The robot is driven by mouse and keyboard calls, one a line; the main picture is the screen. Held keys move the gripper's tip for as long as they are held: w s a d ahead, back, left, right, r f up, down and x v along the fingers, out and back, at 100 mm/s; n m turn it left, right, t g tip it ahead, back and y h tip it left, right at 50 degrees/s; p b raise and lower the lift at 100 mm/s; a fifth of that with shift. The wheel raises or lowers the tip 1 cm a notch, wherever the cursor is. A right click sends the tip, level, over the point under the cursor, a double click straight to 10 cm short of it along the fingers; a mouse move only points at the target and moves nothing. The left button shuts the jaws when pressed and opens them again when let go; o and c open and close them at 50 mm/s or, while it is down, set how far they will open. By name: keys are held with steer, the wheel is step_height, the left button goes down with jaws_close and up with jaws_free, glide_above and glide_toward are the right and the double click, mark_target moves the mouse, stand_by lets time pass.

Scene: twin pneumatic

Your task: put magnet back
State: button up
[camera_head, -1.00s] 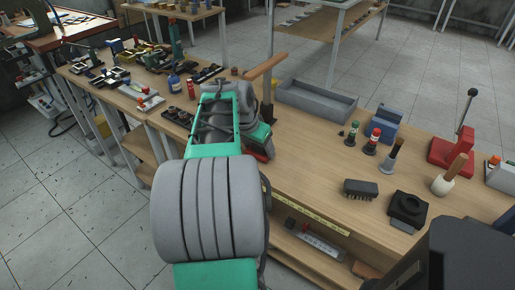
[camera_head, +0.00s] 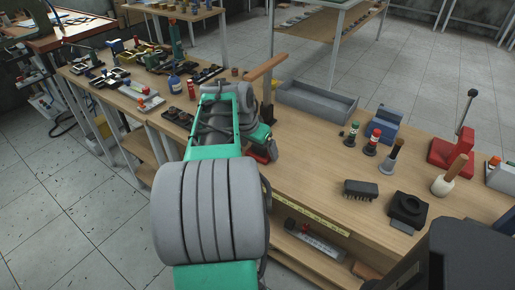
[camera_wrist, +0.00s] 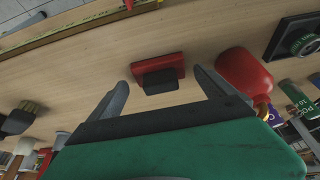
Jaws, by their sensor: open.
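A red block with a dark grey block on its near side, which looks like the magnet (camera_wrist: 158,70), rests on the wooden bench top in the wrist view. My gripper (camera_wrist: 161,87) is open, with one dark finger on each side of it and visible gaps between. I cannot tell whether the fingers are level with it. In the head view my gripper (camera_head: 262,141) is over the front part of the bench, partly hidden by my arm. A bit of red shows there under it.
A red bottle (camera_wrist: 245,75) stands close to the right finger in the wrist view. A brush (camera_wrist: 20,117) lies to the left. In the head view, a grey tray (camera_head: 318,103) lies behind my gripper. Bare bench top (camera_head: 310,155) extends to the right, before several small tools.

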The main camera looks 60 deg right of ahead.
steer(key=s+p+v, duration=0.1)
steer(key=v, duration=1.1)
steer(key=w+a+f+n+t+y, duration=0.1)
steer(key=w+a+f+n, duration=0.1)
steer(key=w+a+n, duration=0.35)
steer(key=w+a+f+n+t, duration=0.1)
steer(key=w+a+f+n, duration=0.2)
steer(key=w+a, duration=0.45)
steer(key=a+f+n+y, duration=0.1)
steer(key=a+n, duration=0.3)
steer(key=a, duration=0.4)
steer(key=s+a+f+n+y, duration=0.1)
steer(key=a+f+n, duration=0.2)
steer(key=a, duration=0.6)
steer(key=s+a+f+n+y, duration=0.1)
steer(key=a+f+n, duration=0.3)
steer(key=a, duration=0.5)
steer(key=shift+s+n+t+y, duration=0.25)
steer(key=shift+n+t+y, duration=0.05)
steer(key=shift+n, duration=0.05)
step_height(320, 180, up, 11)
steer(key=w+t+p, duration=0.1)
steer(key=p, duration=0.7)
steer(key=shift+w, duration=0.4)
